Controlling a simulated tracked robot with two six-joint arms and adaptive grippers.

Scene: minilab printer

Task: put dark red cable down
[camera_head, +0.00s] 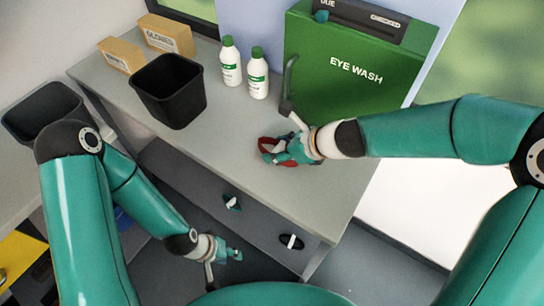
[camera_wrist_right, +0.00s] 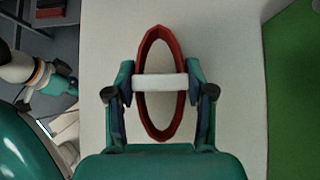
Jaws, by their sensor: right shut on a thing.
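The dark red cable (camera_wrist_right: 160,36) is a coiled loop bound by a white band (camera_wrist_right: 160,82). My right gripper (camera_wrist_right: 160,88) is shut on it, with one finger at each end of the band. In the head view the cable (camera_head: 265,143) is partly hidden by my right gripper (camera_head: 285,150), low over the grey counter in front of the green eye wash box. I cannot tell whether it touches the counter. My left gripper (camera_head: 232,252) hangs low in front of the drawers, away from the cable; its opening is too small to read.
A black bin (camera_head: 168,92), two white bottles (camera_head: 231,62) and the green eye wash box (camera_head: 345,72) stand on the counter (camera_head: 215,130). Cardboard boxes (camera_head: 166,36) are at the back left.

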